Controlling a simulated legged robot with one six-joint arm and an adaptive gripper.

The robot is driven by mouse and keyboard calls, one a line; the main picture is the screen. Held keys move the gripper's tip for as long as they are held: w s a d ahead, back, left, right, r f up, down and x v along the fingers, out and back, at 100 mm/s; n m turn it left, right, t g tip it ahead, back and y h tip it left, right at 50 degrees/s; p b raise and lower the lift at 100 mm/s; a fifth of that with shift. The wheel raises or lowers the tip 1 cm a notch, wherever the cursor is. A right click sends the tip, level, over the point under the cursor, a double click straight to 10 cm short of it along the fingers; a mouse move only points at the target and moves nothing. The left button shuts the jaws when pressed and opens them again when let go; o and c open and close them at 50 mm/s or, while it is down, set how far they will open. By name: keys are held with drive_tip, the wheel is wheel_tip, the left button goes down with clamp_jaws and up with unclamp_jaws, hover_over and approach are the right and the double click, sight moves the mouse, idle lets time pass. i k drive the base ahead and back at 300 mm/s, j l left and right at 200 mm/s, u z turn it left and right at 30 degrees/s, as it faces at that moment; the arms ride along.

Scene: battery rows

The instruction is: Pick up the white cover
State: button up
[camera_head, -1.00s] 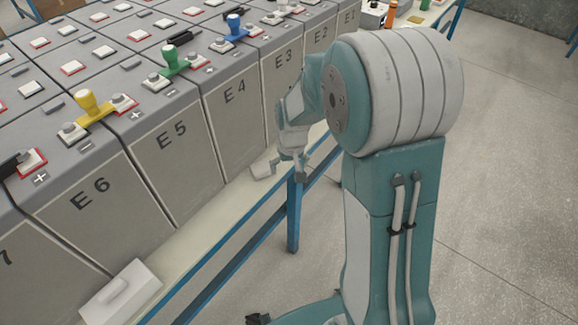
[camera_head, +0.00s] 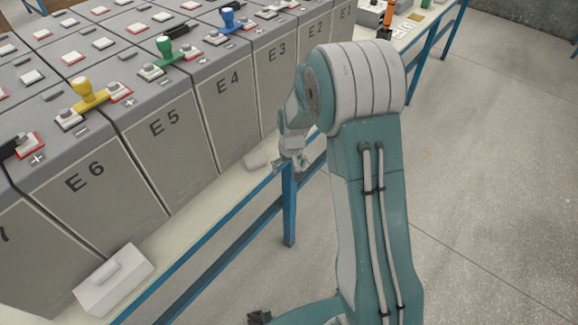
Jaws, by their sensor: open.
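A white cover with a raised handle (camera_head: 113,280) lies on the bench ledge at the lower left, in front of the battery marked E6. A smaller whitish piece (camera_head: 256,160) lies on the same ledge by the E4 battery; whether it is also a cover I cannot tell. My gripper (camera_head: 289,165) is open, small in the view, just right of this smaller piece and over the ledge's blue edge. It appears empty. The gap between them is hard to judge. The white cover at the lower left is well apart from my gripper.
Rows of grey batteries (camera_head: 166,160) stand behind the ledge (camera_head: 205,215). Yellow (camera_head: 88,92), green (camera_head: 166,47) and blue (camera_head: 228,18) handled pieces sit on their tops. A blue leg (camera_head: 289,210) supports the bench. The floor at right is clear.

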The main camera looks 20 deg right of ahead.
sight(99, 294)
drive_tip(key=k+l+u, duration=0.1)
drive_tip(key=k+l, duration=0.35)
drive_tip(key=u, duration=0.95)
